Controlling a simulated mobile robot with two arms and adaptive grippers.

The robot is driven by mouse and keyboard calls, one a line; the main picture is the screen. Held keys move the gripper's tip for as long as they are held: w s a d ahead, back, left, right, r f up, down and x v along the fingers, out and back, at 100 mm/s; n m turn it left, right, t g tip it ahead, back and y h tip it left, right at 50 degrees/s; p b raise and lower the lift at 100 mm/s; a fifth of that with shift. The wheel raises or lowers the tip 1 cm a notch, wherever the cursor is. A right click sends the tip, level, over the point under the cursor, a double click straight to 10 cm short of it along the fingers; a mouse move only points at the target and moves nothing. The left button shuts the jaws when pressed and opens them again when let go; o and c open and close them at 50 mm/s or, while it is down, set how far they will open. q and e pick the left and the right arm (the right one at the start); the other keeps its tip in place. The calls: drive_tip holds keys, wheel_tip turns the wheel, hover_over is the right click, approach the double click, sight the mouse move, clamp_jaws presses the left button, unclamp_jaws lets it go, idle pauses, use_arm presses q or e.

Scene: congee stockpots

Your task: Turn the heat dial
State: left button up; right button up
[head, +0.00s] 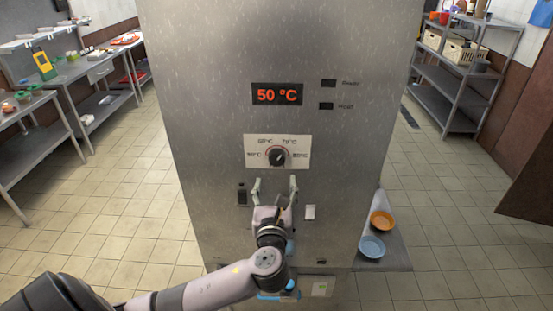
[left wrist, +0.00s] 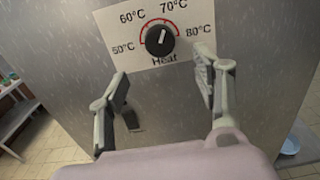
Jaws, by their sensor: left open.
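The heat dial (head: 277,156) is a round black knob on a white label plate (head: 303,151) on the front of a tall steel cabinet. It also shows in the left wrist view (left wrist: 160,40), ringed by marks for 50, 60, 70 and 80 °C. Its white pointer leans slightly right of straight up, toward 70 °C. The red display (head: 277,94) above reads 50 °C. My left gripper (head: 275,183) is open and empty, just below the dial. In the left wrist view its fingers (left wrist: 163,68) are spread apart below the knob, not around it. My right gripper is out of view.
Two small indicators (head: 328,93) sit right of the display. An orange bowl (head: 381,222) and a blue bowl (head: 371,247) stand on a low shelf at right. Steel shelving stands on both sides across open tiled floor.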

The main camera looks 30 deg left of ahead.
sight(277, 162)
use_arm(q)
drive_tip(key=p+x, duration=0.2)
drive_tip(key=x, duration=0.7)
drive_tip(key=shift+r, duration=0.1)
drive_tip(key=shift+w+a, duration=0.15)
drive_tip(key=c, duration=1.2)
drive_tip(key=shift+o, duration=0.2)
